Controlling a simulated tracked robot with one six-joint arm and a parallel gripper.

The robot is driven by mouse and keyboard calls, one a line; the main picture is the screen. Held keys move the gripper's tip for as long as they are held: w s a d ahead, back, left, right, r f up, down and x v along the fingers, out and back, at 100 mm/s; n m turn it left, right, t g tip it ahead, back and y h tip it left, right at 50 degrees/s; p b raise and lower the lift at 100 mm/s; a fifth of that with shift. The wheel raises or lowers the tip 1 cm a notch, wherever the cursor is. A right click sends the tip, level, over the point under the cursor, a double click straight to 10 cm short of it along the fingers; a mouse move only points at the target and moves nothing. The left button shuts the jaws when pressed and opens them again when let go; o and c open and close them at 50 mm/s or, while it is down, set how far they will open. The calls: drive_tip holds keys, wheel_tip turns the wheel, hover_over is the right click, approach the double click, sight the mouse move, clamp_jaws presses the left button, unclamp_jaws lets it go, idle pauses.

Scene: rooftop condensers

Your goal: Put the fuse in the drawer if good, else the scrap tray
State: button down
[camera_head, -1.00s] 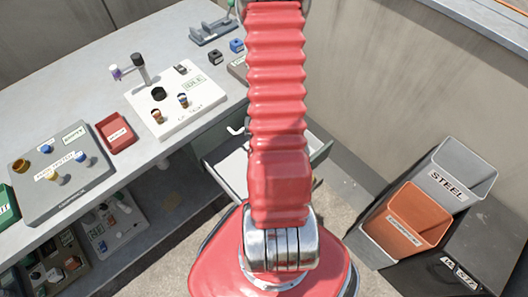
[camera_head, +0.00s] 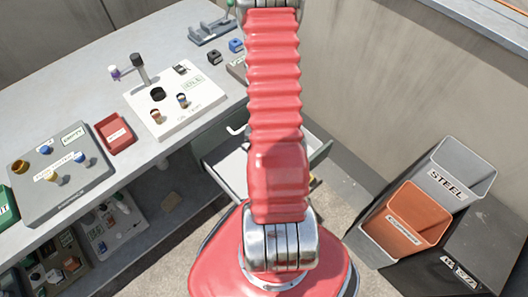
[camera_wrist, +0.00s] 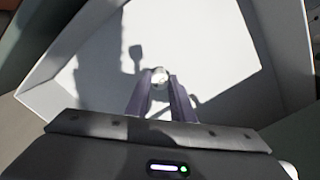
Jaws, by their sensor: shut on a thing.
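My gripper (camera_wrist: 160,88) is shut on the fuse (camera_wrist: 160,76), whose pale, round end shows between the fingertips in the wrist view. They are over the open drawer, whose pale inside (camera_wrist: 205,35) fills much of that view. Nothing else can be made out lying in it. The drawer (camera_head: 228,166) also shows in the head view, pulled out under the bench and partly hidden behind my arm. My gripper and the fuse are hidden there. A small red tray (camera_head: 114,133) with an unreadable label, perhaps the scrap tray, sits on the bench at left.
A white test panel (camera_head: 178,100) with a small display stands on the bench. A grey panel with several knobs (camera_head: 62,168) is left of the red tray. Steel (camera_head: 463,165) and orange (camera_head: 417,214) bins stand at right. Bare floor lies between drawer and bins.

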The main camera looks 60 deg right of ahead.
drive_tip(key=shift+f, duration=0.1)
drive_tip(key=c, duration=1.5)
unclamp_jaws()
drive_tip(key=shift+c, duration=0.2)
wheel_tip(320, 180, up, 12)
